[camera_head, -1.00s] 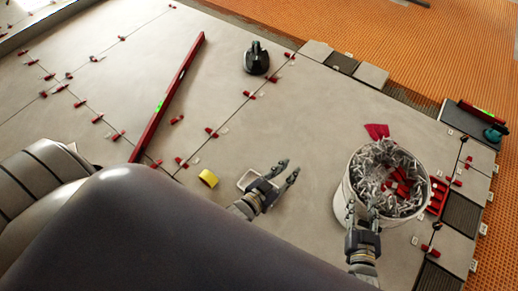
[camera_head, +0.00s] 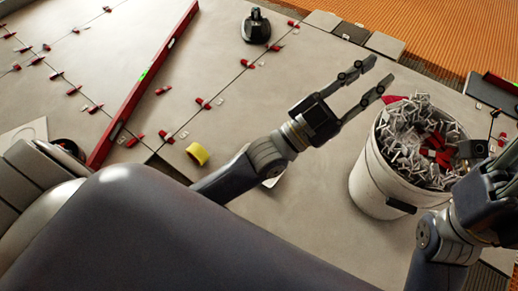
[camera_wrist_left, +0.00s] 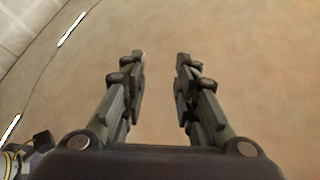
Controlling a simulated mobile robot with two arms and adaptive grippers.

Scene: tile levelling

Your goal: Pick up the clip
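The white bucket (camera_head: 372,188) stands on the tiles at the right and is heaped with grey clips (camera_head: 408,135) and some red wedges (camera_head: 433,150). Which clip is meant cannot be told. My left gripper (camera_head: 381,71) is above and left of the bucket in the head picture, with its two fingers apart and nothing between them. The left wrist view shows the same open gap (camera_wrist_left: 162,57) against a plain brown surface. My right gripper (camera_head: 482,160) is at the bucket's right side, dark and partly cut off; its fingers cannot be made out clearly.
A red level (camera_head: 150,77) lies across the tiles at the left. A yellow tape roll (camera_head: 197,153) and a black suction tool (camera_head: 256,26) are on the floor. Red wedges (camera_head: 203,103) stand along the tile joints. Bare tile (camera_head: 310,200) lies left of the bucket.

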